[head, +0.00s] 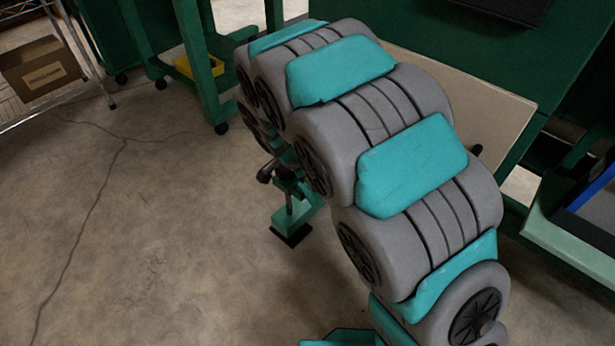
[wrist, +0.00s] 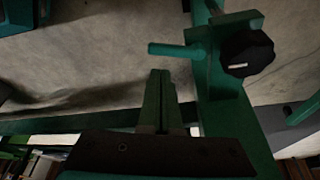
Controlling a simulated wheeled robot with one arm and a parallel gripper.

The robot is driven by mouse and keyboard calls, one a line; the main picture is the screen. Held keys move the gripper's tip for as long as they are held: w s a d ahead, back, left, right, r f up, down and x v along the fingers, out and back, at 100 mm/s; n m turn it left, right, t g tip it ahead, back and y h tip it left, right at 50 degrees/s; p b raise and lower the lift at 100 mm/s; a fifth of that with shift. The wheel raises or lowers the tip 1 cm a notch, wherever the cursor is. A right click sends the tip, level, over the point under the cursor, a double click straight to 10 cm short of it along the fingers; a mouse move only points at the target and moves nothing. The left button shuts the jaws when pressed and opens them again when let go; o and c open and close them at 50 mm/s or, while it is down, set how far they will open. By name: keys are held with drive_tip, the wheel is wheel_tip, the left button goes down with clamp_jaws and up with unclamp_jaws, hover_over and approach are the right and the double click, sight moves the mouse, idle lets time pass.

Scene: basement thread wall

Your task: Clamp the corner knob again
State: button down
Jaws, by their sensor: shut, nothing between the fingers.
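The corner knob (wrist: 247,53) is a black, lobed knob with a small white mark. It sits on a green clamp block (wrist: 213,68) on a green post at the upper right of the wrist view. A green rod (wrist: 172,50) sticks out of the block to the left. My gripper (wrist: 160,74) is shut and empty. Its fingertips are below the rod in the picture and left of the block, apart from the knob. In the head view my arm hides much of this area; a green bracket (head: 296,208) with a dark knob-like part shows beside it.
A tan panel (head: 480,115) on a green frame stands behind my arm. A green wheeled cart (head: 190,60) with a yellow bin is at the back. A wire shelf with a cardboard box (head: 40,68) stands at the upper left. The concrete floor at left is clear.

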sight(307, 194)
drive_tip(key=x, duration=0.4)
drive_tip(key=shift+w+d+f, duration=0.1)
drive_tip(key=shift+d+f, duration=0.05)
drive_tip(key=shift+f, duration=0.15)
